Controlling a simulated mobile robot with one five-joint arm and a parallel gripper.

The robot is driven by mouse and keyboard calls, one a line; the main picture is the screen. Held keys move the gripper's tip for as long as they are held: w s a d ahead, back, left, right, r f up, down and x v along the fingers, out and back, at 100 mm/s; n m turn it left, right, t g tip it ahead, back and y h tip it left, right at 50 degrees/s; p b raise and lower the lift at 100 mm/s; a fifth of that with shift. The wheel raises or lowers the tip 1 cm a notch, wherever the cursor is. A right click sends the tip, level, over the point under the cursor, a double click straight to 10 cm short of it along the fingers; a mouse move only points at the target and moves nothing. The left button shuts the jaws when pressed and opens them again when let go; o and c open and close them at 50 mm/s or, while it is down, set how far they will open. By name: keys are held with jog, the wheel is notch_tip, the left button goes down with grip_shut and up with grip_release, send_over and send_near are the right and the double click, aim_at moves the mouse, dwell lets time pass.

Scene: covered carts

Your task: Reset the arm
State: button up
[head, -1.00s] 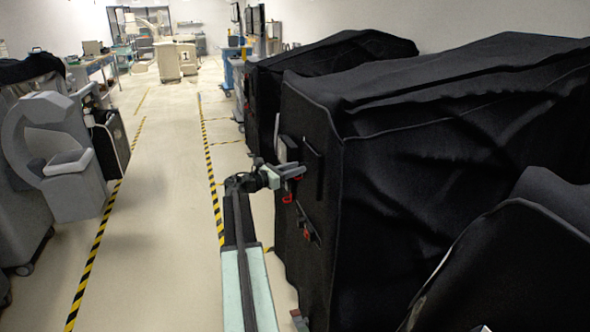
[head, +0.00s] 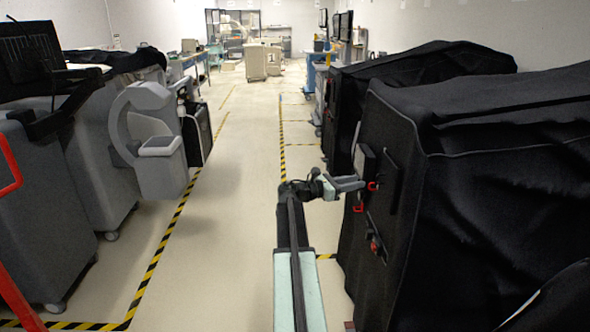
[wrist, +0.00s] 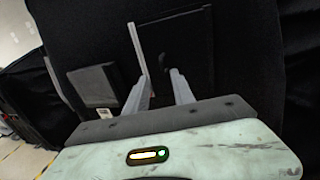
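My arm reaches forward in the head view, and my gripper (head: 362,184) points right, toward the side of a black-covered cart (head: 470,200). In the wrist view my gripper (wrist: 162,76) shows two grey fingers set apart, with nothing seen between them. Beyond the fingers is the cart's dark side with a black panel (wrist: 187,48). A pale upright strip stands at the panel's left edge. I cannot tell whether the fingertips touch the cart.
Red fittings (head: 375,246) show on the cart's near side. A second covered cart (head: 420,75) stands behind it. Grey machines (head: 160,160) line the left. The pale aisle floor (head: 225,215) between yellow-black tape lines is clear.

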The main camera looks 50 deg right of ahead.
jog(key=x, duration=0.7)
jog(key=shift+s, duration=0.2)
jog(key=shift+d, duration=0.1)
